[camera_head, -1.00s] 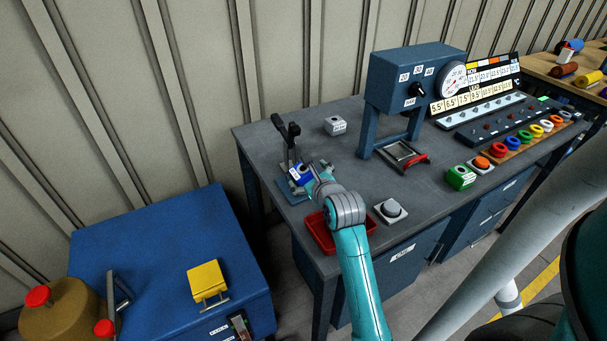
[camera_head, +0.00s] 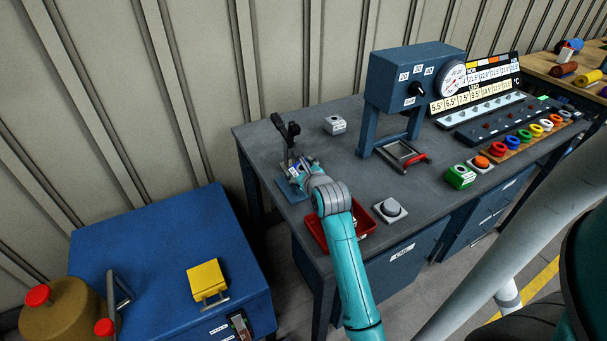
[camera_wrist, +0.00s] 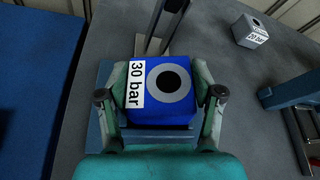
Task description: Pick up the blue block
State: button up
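The blue block (camera_wrist: 167,85) has a white "30 bar" label and a grey ring with a black centre on its top. In the wrist view my gripper (camera_wrist: 163,92) has one finger on each side of it. Both fingers look pressed against its sides. In the head view my gripper (camera_head: 303,171) is at the blue plate (camera_head: 287,189) by the black lever, and the block (camera_head: 294,170) is largely hidden by the gripper. I cannot tell whether the block is clear of the plate.
The black lever (camera_head: 286,133) stands right behind the block. A grey block (camera_head: 335,125) lies further back. A red tray (camera_head: 316,231) is under my arm, beside a grey button box (camera_head: 390,211). The press (camera_head: 414,77) stands to the right.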

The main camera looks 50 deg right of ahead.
grip_shut()
jog(key=shift+r, duration=0.15)
notch_tip(320, 180, up, 28)
dwell(0.4)
